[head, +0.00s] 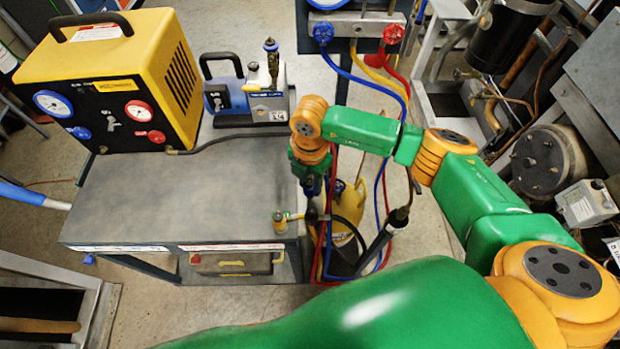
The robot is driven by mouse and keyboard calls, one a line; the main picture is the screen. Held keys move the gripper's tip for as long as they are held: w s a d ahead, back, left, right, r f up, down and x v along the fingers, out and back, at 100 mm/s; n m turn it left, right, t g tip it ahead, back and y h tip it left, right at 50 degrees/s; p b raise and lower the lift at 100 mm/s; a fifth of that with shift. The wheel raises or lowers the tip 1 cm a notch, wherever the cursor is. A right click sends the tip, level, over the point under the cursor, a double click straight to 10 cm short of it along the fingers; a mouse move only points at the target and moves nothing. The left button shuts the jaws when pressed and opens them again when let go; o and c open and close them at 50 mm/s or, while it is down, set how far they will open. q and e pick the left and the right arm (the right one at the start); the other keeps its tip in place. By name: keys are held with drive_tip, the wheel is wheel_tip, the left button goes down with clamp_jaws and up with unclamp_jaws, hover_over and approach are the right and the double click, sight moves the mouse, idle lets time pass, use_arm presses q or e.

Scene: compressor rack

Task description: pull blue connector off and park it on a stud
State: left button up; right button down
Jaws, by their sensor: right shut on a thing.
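My right gripper (312,180) reaches in from the right and points down just beyond the right edge of the cart. It is shut on a small dark blue piece, which looks like the blue connector; the fingers hide most of it. I cannot tell whether the connector is still seated on a fitting. A blue hose (352,76) runs from the manifold at the top and loops down to the right of the gripper. No parking stud can be made out clearly. My left gripper is not in view.
The grey cart (150,195) has a clear top in front. On it stand a yellow machine with gauges (110,75) and a blue-grey pump (245,95). A brass fitting (280,222) sits at its front right corner. Hoses and a yellow cylinder (347,205) crowd the space below the gripper.

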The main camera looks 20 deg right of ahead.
drive_tip(key=shift+s, duration=0.1)
drive_tip(key=shift+d+r, duration=0.1)
drive_tip(key=shift+r, duration=0.05)
idle(0.3)
drive_tip(key=shift+f, duration=0.4)
idle(0.5)
drive_tip(key=shift+r, duration=0.1)
drive_tip(key=shift+c, duration=2.3)
unclamp_jaws()
drive_tip(key=shift+o, duration=0.2)
drive_tip(key=o, duration=0.4)
